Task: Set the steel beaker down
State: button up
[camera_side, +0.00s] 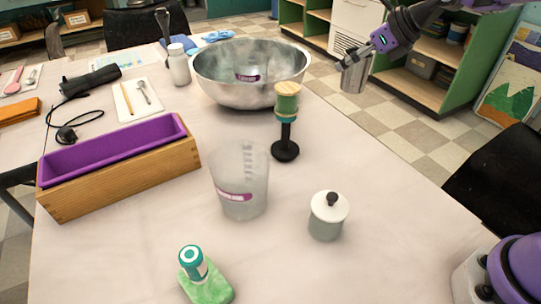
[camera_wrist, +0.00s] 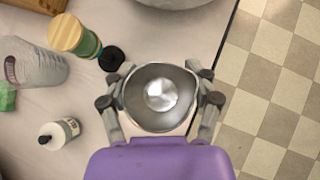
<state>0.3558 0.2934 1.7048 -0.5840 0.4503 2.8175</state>
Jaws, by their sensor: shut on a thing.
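The steel beaker (camera_side: 354,76) is a shiny metal cup. It is in my gripper at the upper right of the side view, raised and a little tilted. In the wrist view I look down into the open beaker (camera_wrist: 160,95), which looks empty apart from a bright reflection at its bottom. My gripper (camera_wrist: 160,98) has a finger on each side of the beaker and is shut on it. In the side view my gripper (camera_side: 362,62) is partly hidden by its own links. In the wrist view the beaker appears over the table edge.
A large steel bowl (camera_side: 250,75) stands at the back of the table (camera_side: 330,140). A wooden mould box (camera_side: 120,175) is left. The right table area is clear.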

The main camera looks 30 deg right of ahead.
jog(key=w+f, duration=0.6)
jog(key=f, duration=0.3)
jog(key=shift+w+f+m, duration=0.3)
jog(key=shift+w+f, duration=0.1)
jog(key=shift+f, duration=2.15)
jog(key=shift+f, duration=0.1)
jog(key=o, duration=1.3)
